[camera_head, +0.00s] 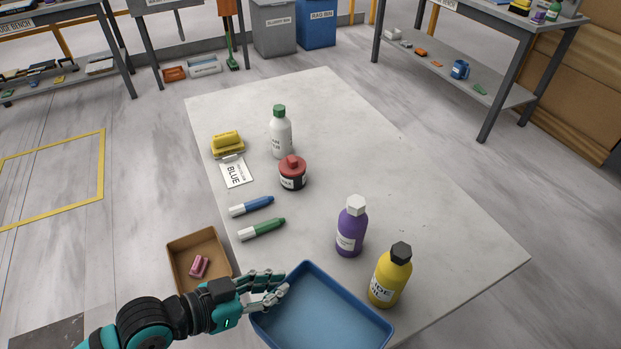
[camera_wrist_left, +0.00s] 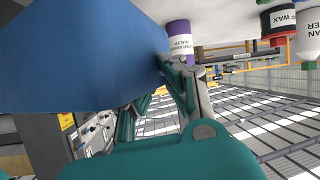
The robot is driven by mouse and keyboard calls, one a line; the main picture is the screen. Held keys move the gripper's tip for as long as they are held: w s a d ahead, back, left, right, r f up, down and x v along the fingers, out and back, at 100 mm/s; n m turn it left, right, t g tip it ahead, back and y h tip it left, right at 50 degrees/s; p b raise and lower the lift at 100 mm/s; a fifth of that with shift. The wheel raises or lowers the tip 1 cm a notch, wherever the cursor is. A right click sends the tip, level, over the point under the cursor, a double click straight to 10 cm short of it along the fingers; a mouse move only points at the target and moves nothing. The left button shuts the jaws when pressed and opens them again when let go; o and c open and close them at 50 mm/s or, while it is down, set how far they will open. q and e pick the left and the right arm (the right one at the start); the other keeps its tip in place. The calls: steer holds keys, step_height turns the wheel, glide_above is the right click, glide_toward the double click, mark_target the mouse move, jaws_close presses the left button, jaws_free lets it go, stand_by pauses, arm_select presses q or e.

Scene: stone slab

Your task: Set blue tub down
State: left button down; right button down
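The blue tub (camera_head: 325,312) is an empty rectangular tray near the front of the stone slab (camera_head: 420,190). My left gripper (camera_head: 275,287) is at the tub's left wall, with its fingers closed across the rim. In the left wrist view the tub (camera_wrist_left: 80,60) fills the upper left, and the fingers (camera_wrist_left: 162,80) meet its edge. Whether the tub's base touches the slab or hangs above it, I cannot tell. My right gripper is not in view.
A yellow bottle (camera_head: 390,275) and a purple bottle (camera_head: 351,228) stand close behind the tub. Green (camera_head: 262,229) and blue (camera_head: 252,206) markers lie left of centre. A brown box (camera_head: 185,250) holding a pink item is at the left. The slab's right middle is clear.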

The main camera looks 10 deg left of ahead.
arm_select(q)
steer(key=shift+w+a+f, duration=0.8)
steer(key=shift+w+f, duration=0.05)
steer(key=shift+w, duration=1.7)
steer(key=shift+w+a+f, duration=0.75)
steer(key=shift+w+f, duration=0.05)
steer(key=shift+w, duration=1.7)
steer(key=shift+w+a+f, duration=0.8)
steer(key=shift+w+f, duration=0.05)
steer(key=shift+w, duration=1.7)
steer(key=shift+f+b, duration=0.1)
steer(key=shift+b, duration=0.3)
steer(key=c, duration=1.8)
jaws_free()
steer(key=shift+s+f, duration=0.1)
steer(key=shift+f, duration=0.05)
steer(key=shift+c, duration=0.2)
steer(key=o, duration=0.4)
steer(key=shift+c, duration=0.2)
